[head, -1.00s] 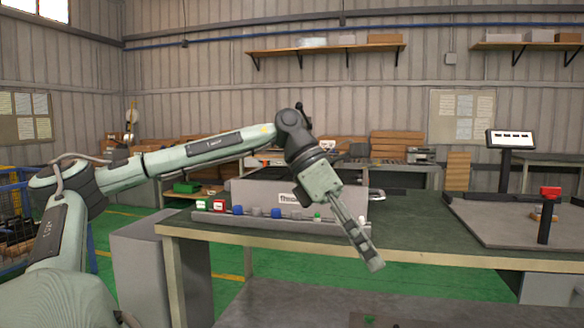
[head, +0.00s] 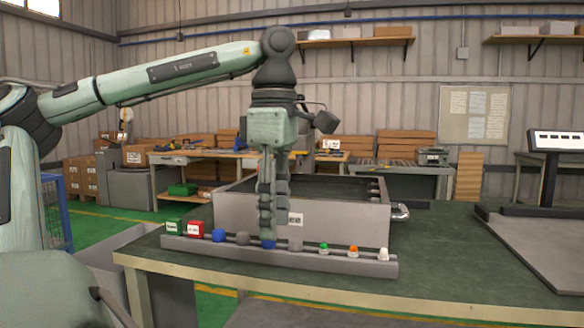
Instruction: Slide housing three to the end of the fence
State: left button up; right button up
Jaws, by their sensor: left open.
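My left gripper (head: 267,228) points straight down in front of the large grey open-topped box (head: 345,222), with its fingertips at the blue knob in the middle of the long grey strip (head: 300,260). The jaws are seen nearly edge-on and nothing shows held in them; whether they touch the knob or strip I cannot tell. I cannot make out which thing is housing three or the fence. My right gripper is out of view.
A raised grey plate (head: 545,245) lies at right. The green tabletop (head: 445,250) between is clear.

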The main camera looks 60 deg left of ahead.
aim_at(334, 209)
jog(key=i+j, duration=0.2)
jog(key=j, duration=0.15)
jog(key=i+j, duration=0.15)
jog(key=j, duration=0.2)
jog(key=i+j, duration=0.2)
jog(key=j, duration=0.15)
jog(key=i+j, duration=0.2)
jog(key=j, duration=0.15)
